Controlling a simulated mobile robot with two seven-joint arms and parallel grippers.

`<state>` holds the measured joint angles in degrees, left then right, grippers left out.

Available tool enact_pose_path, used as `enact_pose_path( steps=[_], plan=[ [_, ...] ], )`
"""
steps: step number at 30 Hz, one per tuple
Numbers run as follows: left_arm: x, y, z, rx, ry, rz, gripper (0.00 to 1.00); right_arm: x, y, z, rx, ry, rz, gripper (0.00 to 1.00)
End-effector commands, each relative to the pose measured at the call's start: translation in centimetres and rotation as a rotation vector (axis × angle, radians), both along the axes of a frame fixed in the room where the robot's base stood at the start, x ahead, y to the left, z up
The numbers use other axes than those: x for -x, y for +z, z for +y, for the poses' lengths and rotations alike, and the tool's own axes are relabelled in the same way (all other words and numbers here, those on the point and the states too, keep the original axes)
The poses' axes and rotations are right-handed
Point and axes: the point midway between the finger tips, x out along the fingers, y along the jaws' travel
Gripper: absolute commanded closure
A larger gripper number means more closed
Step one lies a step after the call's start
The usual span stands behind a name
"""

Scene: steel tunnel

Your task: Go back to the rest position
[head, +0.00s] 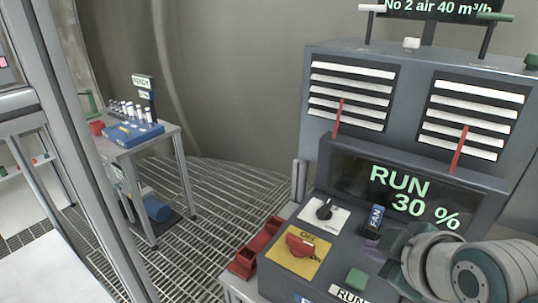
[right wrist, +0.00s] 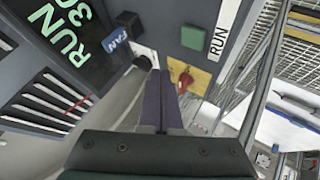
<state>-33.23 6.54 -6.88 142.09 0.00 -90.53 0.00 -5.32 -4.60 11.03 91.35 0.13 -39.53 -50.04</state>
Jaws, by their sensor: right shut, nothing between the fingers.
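My right gripper (head: 392,262) is low over the right part of the control console (head: 325,262), in front of the RUN 30 % display (head: 405,190). In the right wrist view its two long fingers (right wrist: 157,78) are together and hold nothing. Their tips point towards the console face, between the black knob (right wrist: 143,62) and the red switch (right wrist: 186,80). I cannot tell how far they are from the surface. My right arm hides the console's right end in the head view. My left gripper is in neither view.
The green button (head: 356,280), FAN label (head: 375,218) and red switch on its yellow plate (head: 302,245) are close to the gripper. A side table (head: 165,133) holds a blue rack (head: 132,135). Grated floor (head: 225,190) lies between.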

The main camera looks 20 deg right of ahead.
Motion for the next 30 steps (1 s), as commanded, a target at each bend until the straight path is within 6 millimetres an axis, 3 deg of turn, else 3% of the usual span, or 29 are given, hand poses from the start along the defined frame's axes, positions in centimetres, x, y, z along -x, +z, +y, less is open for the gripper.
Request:
enact_pose_path(
  steps=[5, 8, 21, 22, 30],
  plan=[
    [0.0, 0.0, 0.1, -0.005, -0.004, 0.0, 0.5, 1.3, 0.3, 0.2, -0.03, -0.019, 0.029, 1.0],
    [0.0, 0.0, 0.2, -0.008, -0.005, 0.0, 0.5, 4.0, 1.0, 1.0, -0.098, -0.067, 0.095, 1.0],
    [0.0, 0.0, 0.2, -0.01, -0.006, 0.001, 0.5, 20.1, 6.4, 6.4, -0.374, -0.384, 0.459, 1.0],
    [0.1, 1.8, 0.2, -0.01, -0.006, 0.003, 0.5, 20.0, 8.3, 6.4, -0.376, -0.388, 0.457, 1.0],
    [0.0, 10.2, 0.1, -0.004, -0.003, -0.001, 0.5, 19.7, 16.4, 6.3, -0.375, -0.387, 0.453, 1.0]
  ],
)
